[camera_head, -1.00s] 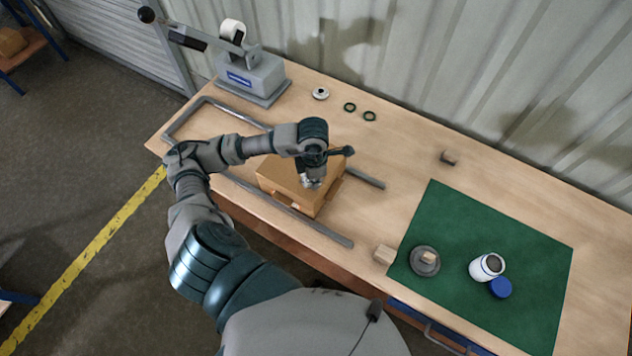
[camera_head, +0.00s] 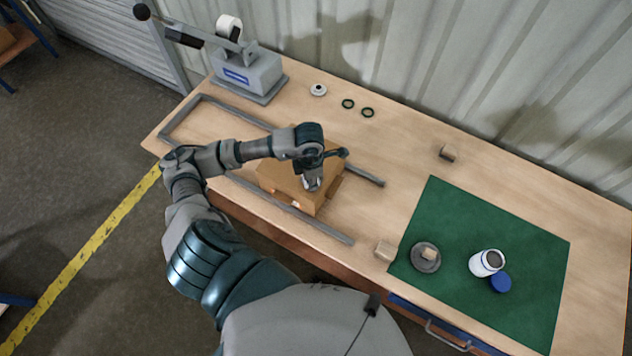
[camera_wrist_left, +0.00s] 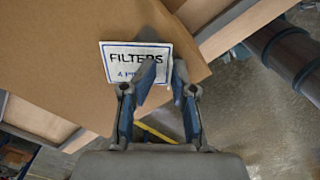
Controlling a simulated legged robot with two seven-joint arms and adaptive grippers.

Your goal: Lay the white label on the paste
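The white label (camera_wrist_left: 118,58), printed "FILTERS", faces the camera in the left wrist view against the brown cardboard box (camera_wrist_left: 60,45). Its lower end reaches the box's edge; whether it lies flat I cannot tell. My left gripper (camera_wrist_left: 164,66) has its fingers apart at the tips, one overlapping the label and the other just beyond its right edge. In the head view the gripper (camera_head: 311,186) is low over the near part of the box (camera_head: 281,173). I cannot make out any paste on the box. My right gripper is out of view.
Two grey rails (camera_head: 300,221) flank the box. A green mat (camera_head: 450,210) at right holds an open white jar (camera_head: 484,264), a blue lid (camera_head: 501,283) and a round grey piece (camera_head: 420,262). A lever press (camera_head: 250,75) stands at the back left.

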